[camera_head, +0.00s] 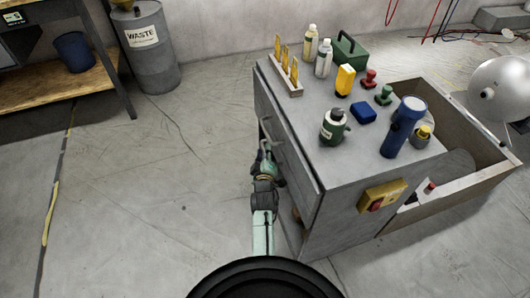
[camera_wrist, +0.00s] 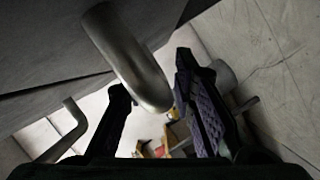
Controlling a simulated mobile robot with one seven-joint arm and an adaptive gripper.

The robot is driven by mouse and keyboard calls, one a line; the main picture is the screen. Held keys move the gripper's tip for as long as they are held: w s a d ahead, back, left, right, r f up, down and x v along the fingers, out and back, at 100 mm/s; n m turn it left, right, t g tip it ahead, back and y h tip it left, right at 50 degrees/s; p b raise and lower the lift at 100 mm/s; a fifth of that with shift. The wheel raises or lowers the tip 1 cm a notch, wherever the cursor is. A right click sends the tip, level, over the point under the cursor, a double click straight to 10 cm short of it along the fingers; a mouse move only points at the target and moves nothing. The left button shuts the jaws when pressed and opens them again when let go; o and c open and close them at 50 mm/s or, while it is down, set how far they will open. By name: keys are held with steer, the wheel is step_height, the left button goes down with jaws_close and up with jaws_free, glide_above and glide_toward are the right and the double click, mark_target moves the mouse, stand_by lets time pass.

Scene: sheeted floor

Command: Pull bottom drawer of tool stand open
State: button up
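The grey tool stand (camera_head: 325,200) stands at the centre of the head view, with its handled face to the left. A curved metal handle (camera_head: 266,130) shows on that face; which drawer it belongs to is unclear. My gripper (camera_head: 265,160) is low beside this face. In the wrist view my gripper (camera_wrist: 151,76) has its two dark fingers spread apart. A thick curved handle (camera_wrist: 135,65) lies between them in the picture; contact cannot be told. A second, thinner handle (camera_wrist: 68,132) shows at the left. The lower face is largely hidden in the head view.
Bottles (camera_head: 324,58), a blue flashlight (camera_head: 403,127) and other small items stand on top. An open box-like compartment (camera_head: 464,186) extends at the stand's right. A waste bin (camera_head: 148,55) and shelf (camera_head: 60,90) are at back left. The floor (camera_head: 150,200) left of the stand is clear.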

jaws_close()
stand_by(0.6)
steer(key=shift+a, duration=0.1)
